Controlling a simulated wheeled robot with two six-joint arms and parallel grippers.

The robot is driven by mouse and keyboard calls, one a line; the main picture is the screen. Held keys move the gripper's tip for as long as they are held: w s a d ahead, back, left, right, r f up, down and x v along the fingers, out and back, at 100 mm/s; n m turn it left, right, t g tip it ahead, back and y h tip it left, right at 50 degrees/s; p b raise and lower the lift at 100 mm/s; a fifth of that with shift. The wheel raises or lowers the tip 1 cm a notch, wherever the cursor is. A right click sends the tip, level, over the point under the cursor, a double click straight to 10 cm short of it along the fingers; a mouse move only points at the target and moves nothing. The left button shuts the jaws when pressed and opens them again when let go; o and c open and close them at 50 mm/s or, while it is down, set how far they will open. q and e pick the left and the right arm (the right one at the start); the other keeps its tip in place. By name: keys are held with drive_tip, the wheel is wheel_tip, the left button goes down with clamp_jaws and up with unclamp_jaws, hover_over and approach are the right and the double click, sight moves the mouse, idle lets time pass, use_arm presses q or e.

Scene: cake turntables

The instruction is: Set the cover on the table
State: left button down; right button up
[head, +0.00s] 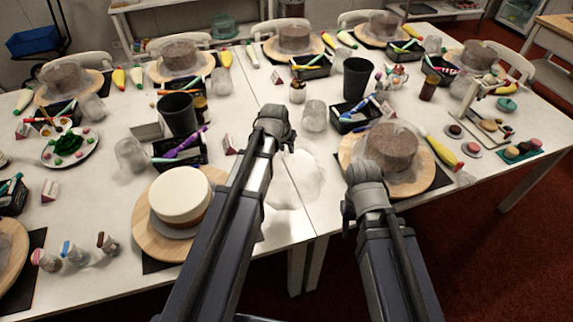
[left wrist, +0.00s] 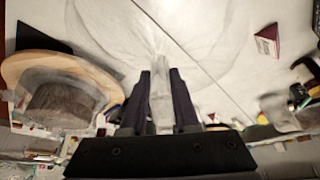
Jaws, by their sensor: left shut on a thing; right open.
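The clear domed cover (head: 296,182) is at the middle of the white table (head: 250,262), between two cake turntables. In the left wrist view my left gripper (left wrist: 161,100) is shut on the cover's knob, with the clear dome (left wrist: 120,35) spreading beyond the fingers. I cannot tell whether its rim touches the table. In the head view the left wrist (head: 273,125) shows above and behind the cover; its fingers are hidden. My right gripper (head: 362,190) is open near the front of the right turntable; its fingertips are hard to make out.
A white-topped cake (head: 180,194) stands on a wooden turntable at left. A brown cake (head: 391,146) stands on another at right. Black cup (head: 356,78), clear glass (head: 314,115) and tool trays stand behind. The front table edge is near the cover.

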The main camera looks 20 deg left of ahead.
sight(286, 156)
use_arm(q)
drive_tip(key=shift+f+b, duration=1.75)
drive_tip(key=shift+f, duration=0.35)
drive_tip(key=shift+f, duration=0.25)
drive_tip(key=c, duration=0.7)
unclamp_jaws()
drive_tip(key=shift+r, duration=0.1)
drive_tip(key=shift+o, duration=0.2)
drive_tip(key=shift+r, duration=0.1)
drive_tip(key=p+v, duration=1.1)
drive_tip(key=v, duration=0.1)
drive_tip(key=s+d+m+g+y, duration=0.1)
drive_tip(key=s+d+g, duration=0.1)
drive_tip(key=s+d, duration=0.5)
drive_tip(key=s+d+f+m+g, duration=0.1)
drive_tip(key=s+d+g, duration=0.2)
drive_tip(key=s+d, duration=0.3)
drive_tip(key=s, duration=0.5)
drive_tip(key=shift+s+d+f+m+y, duration=0.35)
drive_tip(key=shift+m+y, duration=0.05)
